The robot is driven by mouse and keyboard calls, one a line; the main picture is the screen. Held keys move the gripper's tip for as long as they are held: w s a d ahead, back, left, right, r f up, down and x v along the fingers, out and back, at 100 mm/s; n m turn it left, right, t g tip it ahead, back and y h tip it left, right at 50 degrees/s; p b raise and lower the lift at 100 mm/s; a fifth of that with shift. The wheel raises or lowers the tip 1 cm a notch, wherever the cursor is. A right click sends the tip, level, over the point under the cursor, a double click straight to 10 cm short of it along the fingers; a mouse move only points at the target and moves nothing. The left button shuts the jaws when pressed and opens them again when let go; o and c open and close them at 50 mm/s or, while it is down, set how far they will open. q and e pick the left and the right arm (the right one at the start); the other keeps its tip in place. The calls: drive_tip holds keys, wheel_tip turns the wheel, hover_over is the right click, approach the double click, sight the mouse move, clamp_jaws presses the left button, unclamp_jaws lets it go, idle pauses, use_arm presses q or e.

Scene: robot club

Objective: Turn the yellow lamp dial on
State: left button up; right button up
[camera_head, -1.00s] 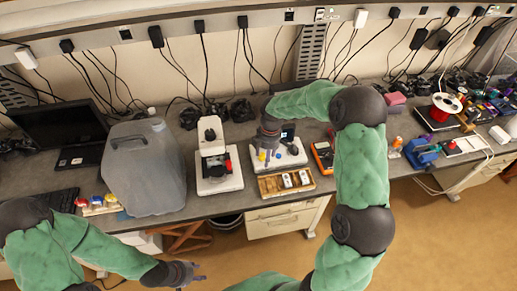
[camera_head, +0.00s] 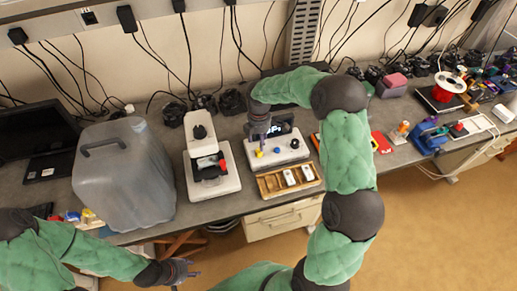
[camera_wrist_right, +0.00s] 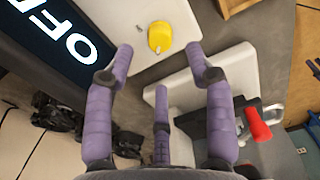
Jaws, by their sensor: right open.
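The yellow lamp dial (camera_head: 259,153) sits at the front left of a white device (camera_head: 290,159) on the bench. The wrist view shows the dial (camera_wrist_right: 160,37) as a round yellow knob. The device's dark screen (camera_wrist_right: 62,42) shows "OF", with the rest cut off. My right gripper (camera_head: 262,141) points down close above the dial. In the wrist view its purple fingers (camera_wrist_right: 160,58) are spread and empty, with the dial beyond the gap between the tips. I cannot see contact. My left gripper (camera_head: 192,268) is low in front of the bench, fingers apart and empty.
A white microscope-like instrument (camera_head: 229,182) with a red knob (camera_wrist_right: 257,126) stands just left of the device. A wooden tray (camera_head: 273,188) with white switches lies in front. A grey jug (camera_head: 140,205) stands further left.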

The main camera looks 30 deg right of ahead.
sight(259, 152)
wheel_tip(259, 152, down, 6)
idle(0.4)
clamp_jaws()
